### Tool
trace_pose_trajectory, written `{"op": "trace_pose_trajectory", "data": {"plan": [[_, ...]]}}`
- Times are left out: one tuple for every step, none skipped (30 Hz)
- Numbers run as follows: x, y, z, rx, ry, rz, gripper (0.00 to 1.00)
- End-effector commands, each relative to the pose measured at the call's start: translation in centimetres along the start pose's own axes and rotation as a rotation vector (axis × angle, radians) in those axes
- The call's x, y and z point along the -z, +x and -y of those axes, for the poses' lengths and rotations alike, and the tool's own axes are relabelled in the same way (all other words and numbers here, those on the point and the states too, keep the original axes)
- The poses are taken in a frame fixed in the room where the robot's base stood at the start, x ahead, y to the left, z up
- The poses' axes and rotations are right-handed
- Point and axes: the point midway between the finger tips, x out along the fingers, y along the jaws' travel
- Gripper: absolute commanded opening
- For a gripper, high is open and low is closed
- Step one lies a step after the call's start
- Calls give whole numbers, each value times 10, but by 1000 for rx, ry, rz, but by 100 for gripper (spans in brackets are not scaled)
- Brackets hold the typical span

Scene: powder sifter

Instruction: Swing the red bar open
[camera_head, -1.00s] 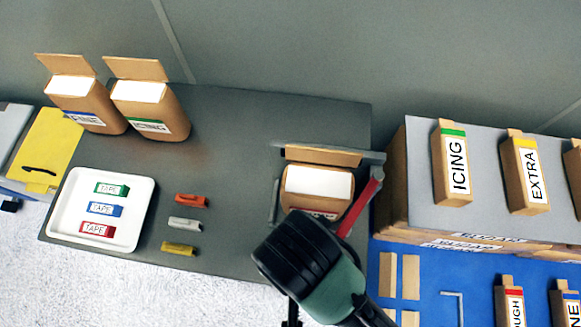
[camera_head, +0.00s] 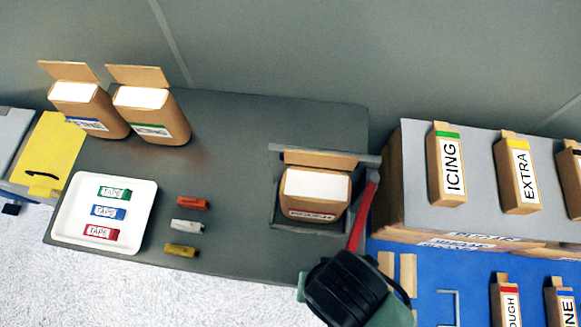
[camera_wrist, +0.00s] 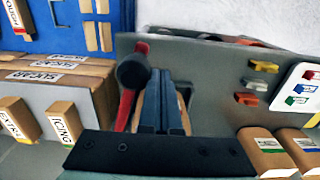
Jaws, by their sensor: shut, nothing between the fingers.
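The red bar (camera_head: 363,215) runs along the right side of a grey holder, from its far right corner towards the front. Its near end is hidden behind my arm in the head view. My gripper (camera_wrist: 162,76) is shut and empty, just beside the knob. I cannot tell whether it touches it. A brown bag (camera_head: 318,194) with a white top sits in the grey holder (camera_head: 274,205).
A shelf of labelled boxes (camera_head: 395,190) stands close on the right. A white tray of tapes (camera_head: 68,215) and several coloured clips (camera_head: 187,227) lie on the left. Two brown bags (camera_head: 150,115) stand at the back left. The table's middle is clear.

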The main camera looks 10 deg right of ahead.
Motion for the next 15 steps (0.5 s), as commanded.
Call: {"op": "trace_pose_trajectory", "data": {"plan": [[-2, -1, -4, -2, 1, 1, 0], [-3, -1, -6, -3, 1, 2, 0], [-4, -1, -9, -3, 1, 1, 0], [-5, -1, -11, -2, 0, 1, 0], [-6, -1, -13, -3, 0, 2, 0], [-7, -1, -15, -3, 0, 2, 0], [-8, -1, -17, -2, 1, 2, 0], [-9, -1, -18, -2, 1, 2, 0], [-10, -1, -20, -2, 1, 2, 0], [-10, -1, -21, -1, 1, 2, 0], [-10, 0, -22, -1, 0, 1, 0], [-11, 0, -22, 0, -1, 1, 0], [-11, 0, -23, 0, -1, 1, 0], [-11, 0, -23, 0, -1, 1, 0], [-11, 0, -24, 0, -1, 1, 0]]}}
